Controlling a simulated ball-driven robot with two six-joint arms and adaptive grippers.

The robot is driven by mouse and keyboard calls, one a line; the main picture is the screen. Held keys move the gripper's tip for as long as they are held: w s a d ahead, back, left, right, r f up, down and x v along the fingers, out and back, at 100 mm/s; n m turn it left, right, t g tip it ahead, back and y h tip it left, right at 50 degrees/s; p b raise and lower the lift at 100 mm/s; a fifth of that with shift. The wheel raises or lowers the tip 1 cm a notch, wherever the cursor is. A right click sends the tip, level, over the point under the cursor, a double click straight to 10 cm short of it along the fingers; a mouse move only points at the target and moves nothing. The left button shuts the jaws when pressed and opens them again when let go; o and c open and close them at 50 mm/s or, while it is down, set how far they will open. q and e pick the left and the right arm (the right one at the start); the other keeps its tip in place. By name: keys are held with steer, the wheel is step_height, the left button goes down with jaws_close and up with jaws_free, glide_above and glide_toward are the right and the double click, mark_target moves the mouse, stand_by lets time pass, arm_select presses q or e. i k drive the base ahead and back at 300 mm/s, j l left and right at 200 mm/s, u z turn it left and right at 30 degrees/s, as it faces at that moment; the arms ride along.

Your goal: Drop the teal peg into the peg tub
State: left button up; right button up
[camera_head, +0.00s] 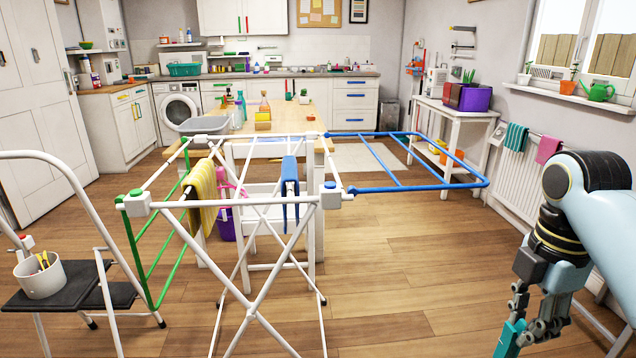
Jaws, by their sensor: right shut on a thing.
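The teal peg (508,340) is at the lower right of the head view, its lower end near the picture's bottom edge. My right gripper (524,320) is shut on the upper part of the peg and holds it over the floor. The peg tub (40,279) is a cream pot on the dark top of the step stool at the far left. A yellow and a red item show in and at its rim. The right gripper is far from the tub, across the picture. My left gripper is not in view.
A clothes airer (262,203) with a yellow cloth (203,190) and a blue cloth (290,188) stands between the step stool (75,287) and my right arm. Its blue wing (415,187) reaches right. A radiator (517,185) lines the right wall. The wooden floor (430,260) right of the airer is clear.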

mark_target(54, 273)
steer(key=u, duration=0.75)
